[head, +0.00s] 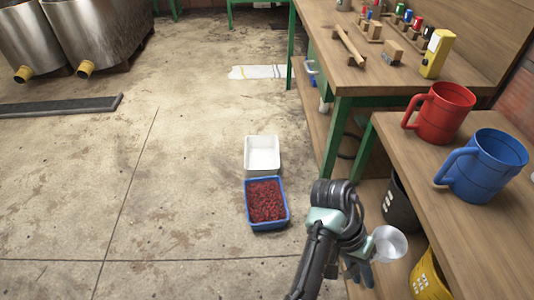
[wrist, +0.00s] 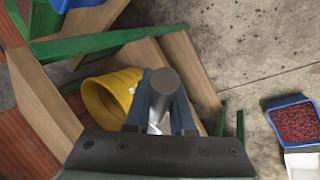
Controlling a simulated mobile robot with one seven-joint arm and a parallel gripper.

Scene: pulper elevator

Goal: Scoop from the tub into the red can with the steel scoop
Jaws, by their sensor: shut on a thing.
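The blue tub (head: 269,226), filled with dark red berries (head: 266,200), sits on the floor; it also shows at the right of the wrist view (wrist: 288,101). The red can (head: 447,118), a mug shape with a handle, stands upright on the wooden bench at right. My gripper (head: 358,272) is beside the bench's near edge, right of the tub and below the red can in the picture. It is shut on the handle of the steel scoop (head: 389,243); the dark round handle (wrist: 165,85) shows between the fingers (wrist: 160,118). The scoop's bowl looks empty in the head view.
A blue can (head: 488,170) stands beside the red can. An empty white tub (head: 262,142) is behind the blue tub. A yellow bucket (head: 426,282) and a dark bucket (head: 398,207) are on the lower shelf. The floor (head: 180,200) left of the tubs is clear.

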